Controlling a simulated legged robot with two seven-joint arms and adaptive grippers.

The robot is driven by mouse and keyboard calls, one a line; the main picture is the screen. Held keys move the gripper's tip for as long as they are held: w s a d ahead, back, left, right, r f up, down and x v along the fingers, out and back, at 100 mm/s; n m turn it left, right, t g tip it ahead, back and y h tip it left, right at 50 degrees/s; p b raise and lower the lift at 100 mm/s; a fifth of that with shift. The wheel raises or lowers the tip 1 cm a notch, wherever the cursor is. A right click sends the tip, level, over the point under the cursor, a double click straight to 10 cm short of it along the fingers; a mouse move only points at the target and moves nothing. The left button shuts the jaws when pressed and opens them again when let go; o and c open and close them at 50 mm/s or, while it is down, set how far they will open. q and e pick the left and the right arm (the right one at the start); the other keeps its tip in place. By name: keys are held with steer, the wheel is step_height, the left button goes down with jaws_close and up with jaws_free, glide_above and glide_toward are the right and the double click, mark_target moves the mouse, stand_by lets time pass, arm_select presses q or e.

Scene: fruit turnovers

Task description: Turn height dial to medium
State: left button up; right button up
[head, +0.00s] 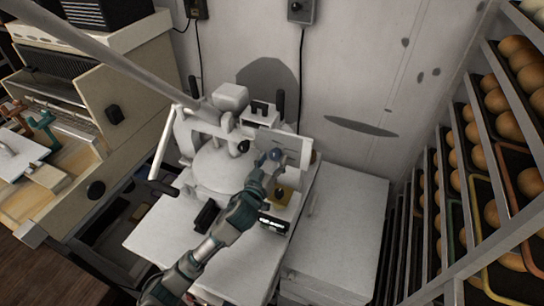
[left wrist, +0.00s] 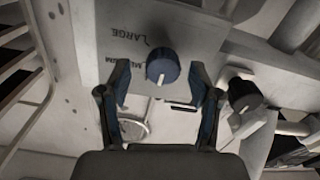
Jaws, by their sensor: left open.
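The height dial (left wrist: 162,67) is a round dark-blue knob on a pale panel (left wrist: 190,32). A white mark shows on the knob's lower side, and the panel letters read LARGE and part of MEDIUM to its upper left. My left gripper (left wrist: 160,84) is open, with one finger on either side of the dial and gaps showing between. I cannot tell how far the fingertips reach along the knob. In the head view my left gripper (head: 270,163) is at the panel of the white machine (head: 215,165), partly covering the dial. My right gripper is not in view.
A second black knob (left wrist: 243,93) sits right of the gripper in the left wrist view. In the head view, a rack (head: 468,160) with trays of buns stands at right. A white block (head: 335,230) stands beside the machine, its top clear. Beige equipment (head: 130,100) stands at left.

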arm_select(q)
steer(key=shift+w+d, duration=0.5)
steer(key=shift+d, duration=0.15)
steer(key=shift+w+d, duration=0.25)
steer(key=shift+d, duration=0.05)
steer(key=shift+w+a, duration=0.1)
steer(key=shift+a, duration=1.1)
steer(key=shift+c, duration=0.9)
steer(key=shift+a, duration=0.2)
steer(key=c, duration=0.8)
steer(key=shift+d+r, duration=0.1)
steer(key=shift+d, duration=0.2)
steer(key=shift+c, duration=0.8)
steer(key=shift+s+d, duration=0.25)
steer(key=shift+d, duration=0.1)
steer(key=shift+w+a, duration=0.2)
steer(key=shift+a, duration=0.05)
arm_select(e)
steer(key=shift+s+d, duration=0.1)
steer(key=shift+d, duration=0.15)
